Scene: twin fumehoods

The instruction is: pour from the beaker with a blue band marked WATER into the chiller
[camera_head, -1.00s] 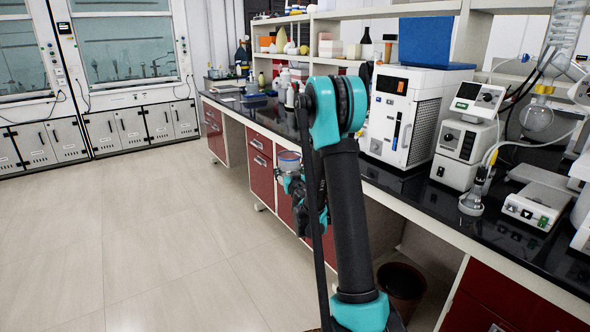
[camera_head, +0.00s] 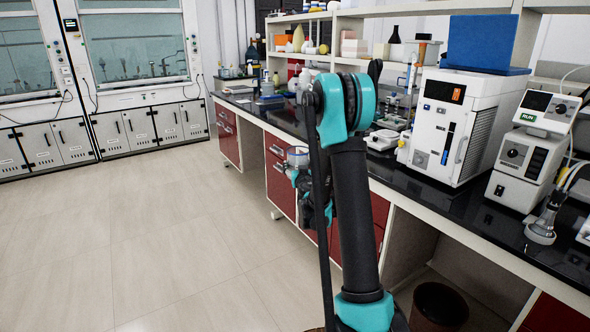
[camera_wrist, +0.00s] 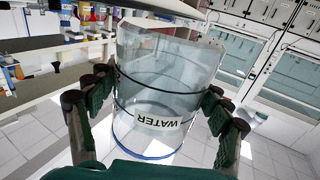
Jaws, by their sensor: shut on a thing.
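The clear glass beaker (camera_wrist: 165,85) fills the middle of the wrist view, with a WATER label that reads upside down and a blue band at its lower edge. My gripper (camera_wrist: 160,105) is shut around it, one finger on each side. In the head view the beaker (camera_head: 298,157) looks upright in my gripper (camera_head: 301,172), in front of the red drawers and apart from the bench. The chiller appears to be the white boxy unit (camera_head: 432,120) with an orange display, on the bench to the right of my arm. The liquid level is hard to tell.
The black bench top (camera_head: 455,203) runs along the right. The floor (camera_head: 150,240) at left is clear, with fumehoods (camera_head: 140,70) at the back.

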